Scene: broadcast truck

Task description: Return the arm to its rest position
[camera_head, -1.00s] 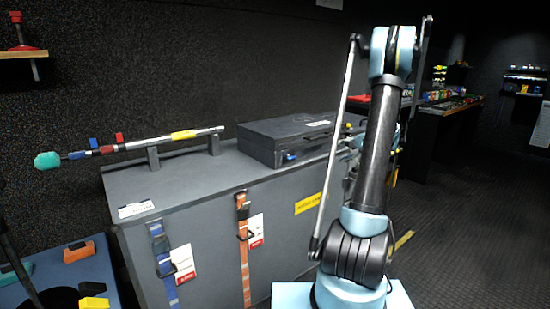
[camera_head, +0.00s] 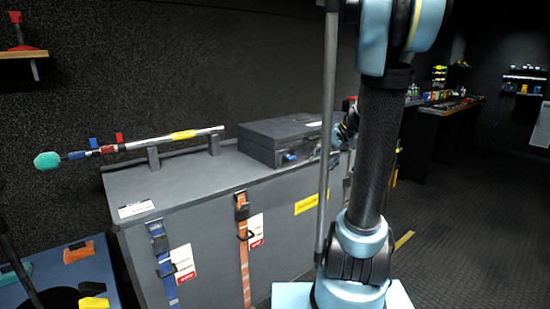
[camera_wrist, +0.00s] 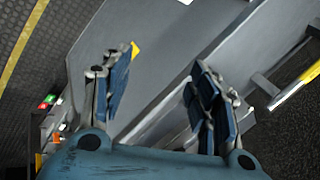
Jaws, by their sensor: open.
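My arm (camera_head: 379,150) stands upright at the right of the middle in the head view, with its upper joint near the top edge. My gripper (camera_wrist: 160,75) shows in the wrist view with its two blue-padded fingers wide apart and nothing between them. Behind the fingers is the grey surface of the cabinet (camera_wrist: 125,30). In the head view the gripper is mostly hidden behind the arm, near the right end of the cabinet (camera_head: 215,250).
A black case (camera_head: 280,140) lies on the cabinet top. A boom pole (camera_head: 185,134) rests on two stands beside it, its green tip (camera_head: 47,161) overhanging left. Orange and blue straps hang down the front. Open dark floor (camera_head: 460,220) lies to the right.

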